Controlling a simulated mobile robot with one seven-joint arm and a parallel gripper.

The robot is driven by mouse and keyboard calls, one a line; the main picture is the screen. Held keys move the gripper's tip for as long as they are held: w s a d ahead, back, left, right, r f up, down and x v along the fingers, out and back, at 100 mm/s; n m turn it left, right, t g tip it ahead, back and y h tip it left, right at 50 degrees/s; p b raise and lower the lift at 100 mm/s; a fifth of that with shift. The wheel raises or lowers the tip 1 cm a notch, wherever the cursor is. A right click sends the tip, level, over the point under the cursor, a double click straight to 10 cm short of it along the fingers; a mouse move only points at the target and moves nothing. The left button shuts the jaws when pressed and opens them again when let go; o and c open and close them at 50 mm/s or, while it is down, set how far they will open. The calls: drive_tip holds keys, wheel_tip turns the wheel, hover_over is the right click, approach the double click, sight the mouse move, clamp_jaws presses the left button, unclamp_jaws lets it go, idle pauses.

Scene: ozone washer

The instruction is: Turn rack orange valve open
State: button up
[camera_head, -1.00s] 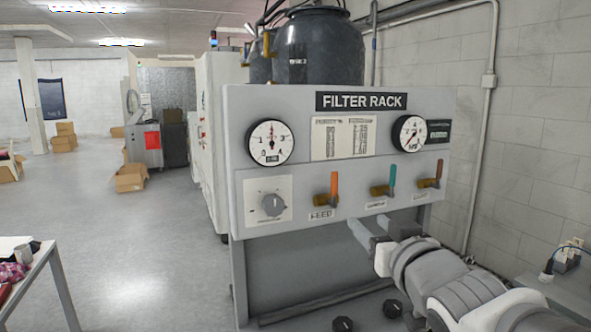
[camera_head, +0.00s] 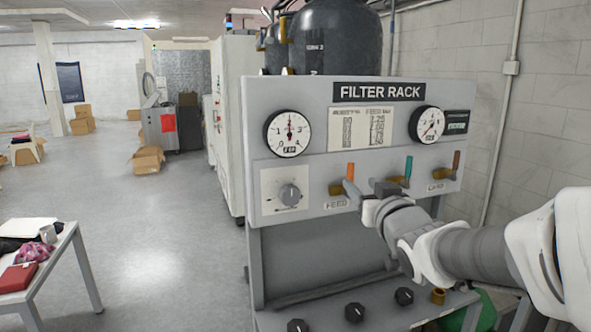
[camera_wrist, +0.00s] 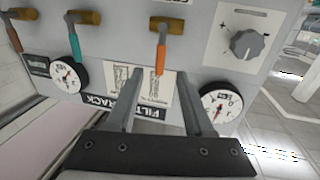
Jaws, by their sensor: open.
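The orange valve handle (camera_head: 351,171) stands upright on its brass body above the FEED label on the filter rack, and it also shows in the wrist view (camera_wrist: 160,58), which sees the rack upside down. My gripper (camera_head: 364,188) is open in front of the rack, just right of the orange handle in the head view. In the wrist view my gripper (camera_wrist: 160,73) has the orange handle lined up between its two fingertips. I cannot tell whether the handle is inside the jaws, and no contact shows.
The teal valve handle (camera_head: 408,167) and the brown one (camera_head: 456,161) are to the right of the orange one. A grey knob (camera_head: 290,195) is to its left. Several black knobs (camera_head: 355,312) sit low in front. Open floor lies to the left.

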sight(352, 175)
drive_tip(key=shift+w+a+p, duration=0.25)
drive_tip(key=shift+w+p, duration=0.2)
drive_tip(key=shift+w, duration=1.55)
drive_tip(key=shift+w+a+p, duration=0.2)
drive_tip(key=shift+w+p, duration=0.25)
drive_tip(key=shift+w, duration=1.5)
clamp_jaws()
